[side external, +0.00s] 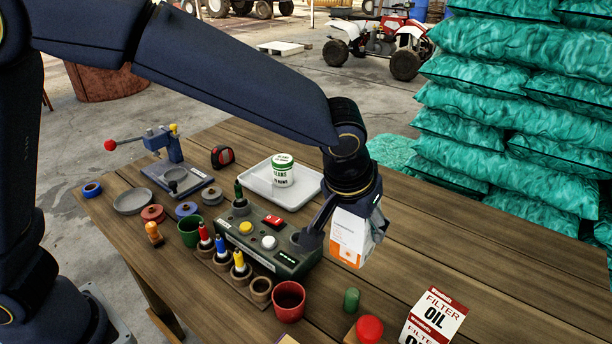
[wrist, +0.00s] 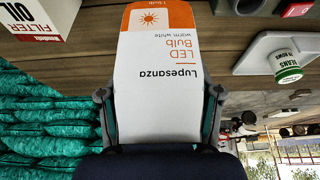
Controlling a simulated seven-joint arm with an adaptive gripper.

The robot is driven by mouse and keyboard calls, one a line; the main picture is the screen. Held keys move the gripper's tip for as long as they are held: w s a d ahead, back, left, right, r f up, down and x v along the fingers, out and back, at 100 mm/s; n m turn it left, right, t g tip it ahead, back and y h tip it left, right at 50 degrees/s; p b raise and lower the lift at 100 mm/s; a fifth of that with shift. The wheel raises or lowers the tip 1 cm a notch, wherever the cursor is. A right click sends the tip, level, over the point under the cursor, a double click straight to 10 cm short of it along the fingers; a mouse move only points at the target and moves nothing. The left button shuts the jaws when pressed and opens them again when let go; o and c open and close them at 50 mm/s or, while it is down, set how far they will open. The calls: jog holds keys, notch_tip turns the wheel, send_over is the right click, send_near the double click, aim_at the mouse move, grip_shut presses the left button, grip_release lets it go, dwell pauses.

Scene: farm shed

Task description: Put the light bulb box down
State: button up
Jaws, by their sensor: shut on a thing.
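The light bulb box (side external: 347,238) is white with an orange end, and it hangs below my gripper (side external: 352,207) in the side view. In the wrist view the light bulb box (wrist: 158,75) shows its "Lupesanza LED Bulb warm white" face. My gripper (wrist: 160,125) is shut on it, with a finger at each side. The box is over the wooden table, to the right of the dark control box. I cannot tell how far its lower end is from the tabletop.
A white tray (side external: 255,182) with a green-and-white can (side external: 283,170) is behind. The dark control box (side external: 262,243) stands close on the left. A red cup (side external: 289,301), a red-topped item (side external: 369,329) and an oil filter box (side external: 433,318) are nearer. Bare planks lie to the right.

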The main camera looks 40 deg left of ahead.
jog(key=w+d+f, duration=0.1)
jog(key=w+f, duration=0.1)
jog(key=w, duration=0.1)
jog(key=w+d+f, duration=0.2)
jog(key=w+f, duration=0.1)
jog(key=w+d+f, duration=0.1)
jog(key=w+f, duration=0.2)
jog(key=shift+w+d+f, duration=0.15)
jog(key=shift+d, duration=0.05)
jog(key=shift+f, duration=1.55)
jog(key=shift+f, duration=0.15)
jog(key=o, duration=1.1)
